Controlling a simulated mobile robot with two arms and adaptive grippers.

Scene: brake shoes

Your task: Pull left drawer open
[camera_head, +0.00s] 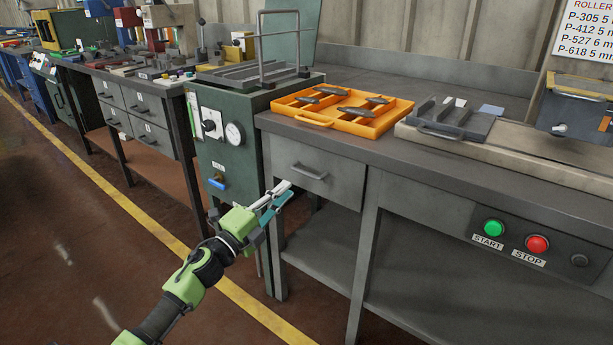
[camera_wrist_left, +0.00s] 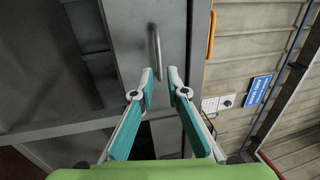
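The grey drawer (camera_head: 315,175) is closed in the front of the grey workbench, below the orange tray. Its bar handle (camera_head: 309,171) faces me. In the left wrist view the handle (camera_wrist_left: 156,52) lies just beyond the fingertips, seen upright in the picture. My left gripper (camera_head: 282,190) is to the left of the handle and a little lower in the head view. Its fingers are open with an empty gap between them, and they look apart from the handle. In the left wrist view the open fingertips (camera_wrist_left: 160,76) point toward the drawer front. My right gripper is not in view.
An orange tray (camera_head: 337,126) with several dark parts sits on the worktop above the drawer. A green cabinet (camera_head: 220,143) with a gauge stands to the left. START (camera_head: 493,228) and STOP (camera_head: 537,243) buttons are at the right. The floor in front is clear.

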